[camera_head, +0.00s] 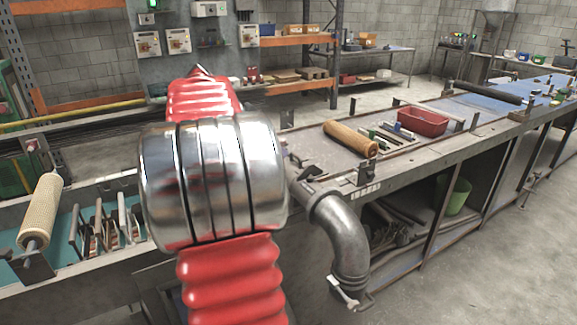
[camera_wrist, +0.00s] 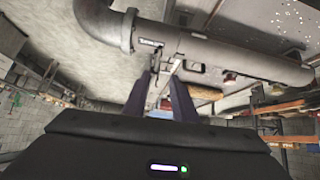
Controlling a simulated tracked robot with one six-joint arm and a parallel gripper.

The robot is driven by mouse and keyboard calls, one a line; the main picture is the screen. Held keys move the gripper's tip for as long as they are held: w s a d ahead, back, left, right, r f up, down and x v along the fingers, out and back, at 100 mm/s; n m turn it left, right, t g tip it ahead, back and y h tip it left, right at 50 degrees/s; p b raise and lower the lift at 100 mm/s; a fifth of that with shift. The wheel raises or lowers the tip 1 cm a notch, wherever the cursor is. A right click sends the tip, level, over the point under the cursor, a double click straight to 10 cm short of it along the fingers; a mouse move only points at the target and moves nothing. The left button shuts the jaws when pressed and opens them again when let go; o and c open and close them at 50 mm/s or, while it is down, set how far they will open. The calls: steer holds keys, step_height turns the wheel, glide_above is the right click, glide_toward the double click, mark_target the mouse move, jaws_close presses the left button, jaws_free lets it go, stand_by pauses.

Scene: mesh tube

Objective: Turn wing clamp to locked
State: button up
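A small pale metal piece (camera_head: 342,291), which looks like the wing clamp, sits at the lower mouth of the grey elbow pipe (camera_head: 345,235) in the head view. It slants down to the right; I cannot tell whether it is locked. The wrist view shows the pipe (camera_wrist: 220,52) across the top, with its elbow cut off by the upper edge, and I cannot make out the clamp there. My gripper (camera_wrist: 161,76) has two dark fingers standing apart with nothing held, below the pipe in that picture. In the head view the gripper is hidden.
A workbench (camera_head: 450,130) runs right, carrying a tan mesh roll (camera_head: 350,138) and a red tray (camera_head: 422,122). A cream mesh roll (camera_head: 40,212) stands left. A green bin (camera_head: 456,196) is under the bench. The floor at lower right is clear.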

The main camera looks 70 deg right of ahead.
mark_target(313, 171)
steer(key=shift+s+d+m, duration=0.5)
steer(key=shift+s+d, duration=0.3)
steer(key=shift+d, duration=0.05)
steer(key=x, duration=1.3)
steer(key=shift+s+d+f, duration=0.15)
steer(key=shift+s+f, duration=0.05)
steer(key=shift+s, duration=0.15)
steer(key=shift+c, duration=0.5)
jaws_close()
